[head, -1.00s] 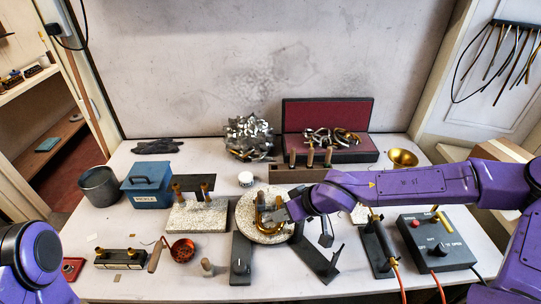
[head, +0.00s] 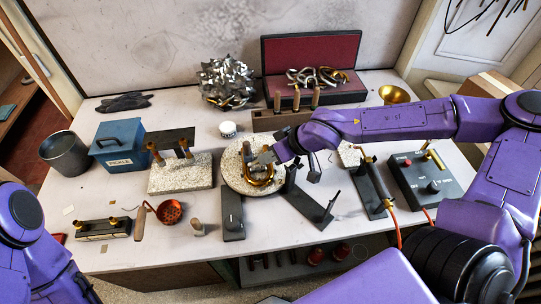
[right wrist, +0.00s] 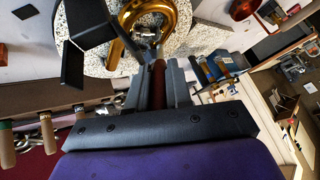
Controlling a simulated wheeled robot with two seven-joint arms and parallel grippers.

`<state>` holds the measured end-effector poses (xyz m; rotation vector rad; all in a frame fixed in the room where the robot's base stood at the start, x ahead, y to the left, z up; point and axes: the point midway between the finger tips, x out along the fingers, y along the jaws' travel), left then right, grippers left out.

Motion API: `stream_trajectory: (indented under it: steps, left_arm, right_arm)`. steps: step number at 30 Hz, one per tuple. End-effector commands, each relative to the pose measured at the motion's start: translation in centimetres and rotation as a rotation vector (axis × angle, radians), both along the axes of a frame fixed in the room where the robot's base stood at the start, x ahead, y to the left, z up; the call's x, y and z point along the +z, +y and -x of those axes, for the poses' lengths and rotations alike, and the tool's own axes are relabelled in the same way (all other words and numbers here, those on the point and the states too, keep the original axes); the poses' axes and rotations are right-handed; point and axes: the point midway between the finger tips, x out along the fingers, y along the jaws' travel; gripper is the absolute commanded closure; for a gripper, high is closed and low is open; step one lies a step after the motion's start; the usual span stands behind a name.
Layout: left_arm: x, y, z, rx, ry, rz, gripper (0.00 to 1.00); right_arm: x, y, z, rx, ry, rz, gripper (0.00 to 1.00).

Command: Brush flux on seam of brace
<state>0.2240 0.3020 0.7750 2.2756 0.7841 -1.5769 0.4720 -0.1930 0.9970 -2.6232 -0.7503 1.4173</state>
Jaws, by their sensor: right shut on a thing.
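A curved brass horn piece (head: 262,182) lies on a round speckled board (head: 231,179) at the middle of the table. It also shows in the right wrist view as golden tubing (right wrist: 177,14). My right gripper (head: 266,157) is over the board, right at the brass. In the right wrist view its fingers are shut on a slim reddish-brown handle (right wrist: 158,85), which looks like a brush. Its tip end is close to the brass; I cannot tell if it touches. The brace's seam is too small to make out. A white jar (head: 228,129) stands behind the board. My left gripper is out of view.
A tool block (head: 290,119) with upright handles stands behind the board. A rectangular speckled block (head: 180,178) and a blue pickle box (head: 119,147) are left. Dark metal stands (head: 231,213) are in front. A control box (head: 427,178) is right.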

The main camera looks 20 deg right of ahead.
Motion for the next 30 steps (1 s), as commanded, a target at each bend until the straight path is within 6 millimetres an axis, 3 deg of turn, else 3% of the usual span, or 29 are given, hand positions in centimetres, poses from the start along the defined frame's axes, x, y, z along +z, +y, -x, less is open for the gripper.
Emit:
stream_trajectory:
  steps: [30]
  left_arm:
    - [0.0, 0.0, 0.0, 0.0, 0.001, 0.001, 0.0]
  right_arm:
    - [-1.3, 0.0, -0.1, 0.0, 0.004, 0.001, 1.0]
